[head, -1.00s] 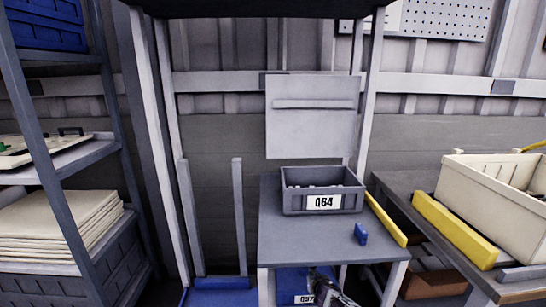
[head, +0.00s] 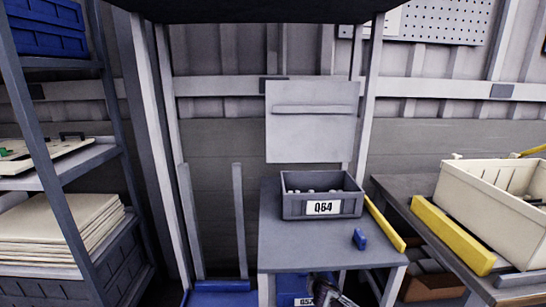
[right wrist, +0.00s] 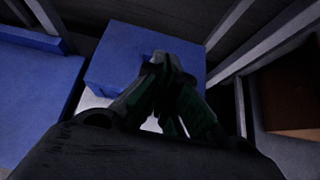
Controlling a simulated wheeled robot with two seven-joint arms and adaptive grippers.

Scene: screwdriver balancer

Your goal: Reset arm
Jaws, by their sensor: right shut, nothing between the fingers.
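My right gripper (head: 320,277) shows at the bottom of the head view, low at the front edge of the grey table (head: 300,257). In the right wrist view its fingers (right wrist: 161,58) are together with nothing held, in front of a blue box (right wrist: 125,55). My left gripper is not in view. A grey bin (head: 290,206) labelled 064 stands on the table with several small pale pieces in it.
A blue bin (head: 290,285) sits under the table. A yellow bar (head: 384,222) runs along the table's right edge. A side bench at right holds a cream crate (head: 480,198) and another yellow bar (head: 450,236). A shelf rack (head: 75,165) stands at left.

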